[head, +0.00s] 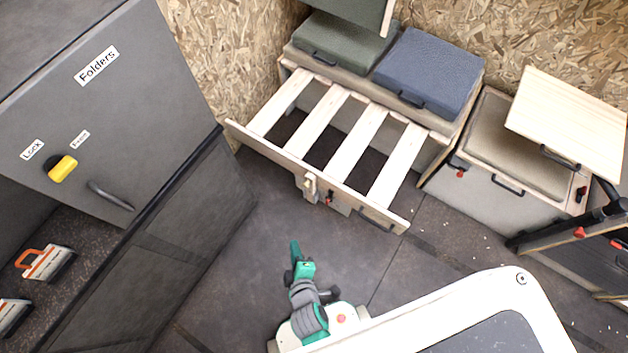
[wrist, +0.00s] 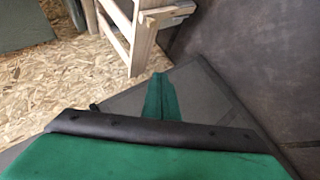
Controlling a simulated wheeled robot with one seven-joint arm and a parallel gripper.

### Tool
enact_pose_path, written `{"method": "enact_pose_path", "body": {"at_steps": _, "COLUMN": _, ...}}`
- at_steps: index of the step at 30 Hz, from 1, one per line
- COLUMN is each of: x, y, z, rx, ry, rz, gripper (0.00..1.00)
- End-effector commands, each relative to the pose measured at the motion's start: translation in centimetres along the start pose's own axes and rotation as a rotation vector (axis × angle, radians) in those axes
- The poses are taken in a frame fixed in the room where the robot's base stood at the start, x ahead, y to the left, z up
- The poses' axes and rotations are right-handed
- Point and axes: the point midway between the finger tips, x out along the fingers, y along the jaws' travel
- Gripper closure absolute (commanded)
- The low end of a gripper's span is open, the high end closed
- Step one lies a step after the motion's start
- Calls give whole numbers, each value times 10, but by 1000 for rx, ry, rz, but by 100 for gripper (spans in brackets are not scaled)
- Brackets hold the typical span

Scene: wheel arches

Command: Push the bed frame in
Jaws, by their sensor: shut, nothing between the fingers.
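The bed frame (head: 340,149) is a pale wooden slatted frame. It is slid out from under the bench with the cushions and ends in a long front board (head: 288,158). A latch and a dark handle show on that board. My gripper (head: 295,243) is green, shut and empty, over the floor in front of the board and apart from it. In the wrist view my gripper's fingers (wrist: 159,78) are together, and pale wooden parts, likely of the bed frame (wrist: 141,36), stand just beyond the tips.
A grey cabinet (head: 130,110) with a yellow lock knob stands at the left. A box seat (head: 515,155) with a raised wooden flap (head: 572,122) stands at the right. A white-edged panel (head: 450,310) fills the bottom right. Dark floor (head: 262,215) lies open before the frame.

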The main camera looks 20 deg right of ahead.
Motion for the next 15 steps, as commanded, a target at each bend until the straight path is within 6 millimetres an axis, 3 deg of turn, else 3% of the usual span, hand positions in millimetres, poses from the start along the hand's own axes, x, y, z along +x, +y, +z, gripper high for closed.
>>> {"method": "enact_pose_path", "body": {"at_steps": 1, "x": 23, "y": -1, "z": 2, "rx": -103, "ry": -30, "rz": -16, "gripper": 100}}
{"method": "enact_pose_path", "body": {"at_steps": 6, "x": 88, "y": -3, "z": 14, "rx": -489, "ry": -151, "rz": -108, "gripper": 100}}
{"method": "enact_pose_path", "body": {"at_steps": 12, "x": 151, "y": 17, "z": 22, "rx": -907, "ry": -293, "rz": -247, "gripper": 100}}
{"method": "enact_pose_path", "body": {"at_steps": 15, "x": 172, "y": 33, "z": 24, "rx": -1079, "ry": -354, "rz": -323, "gripper": 100}}
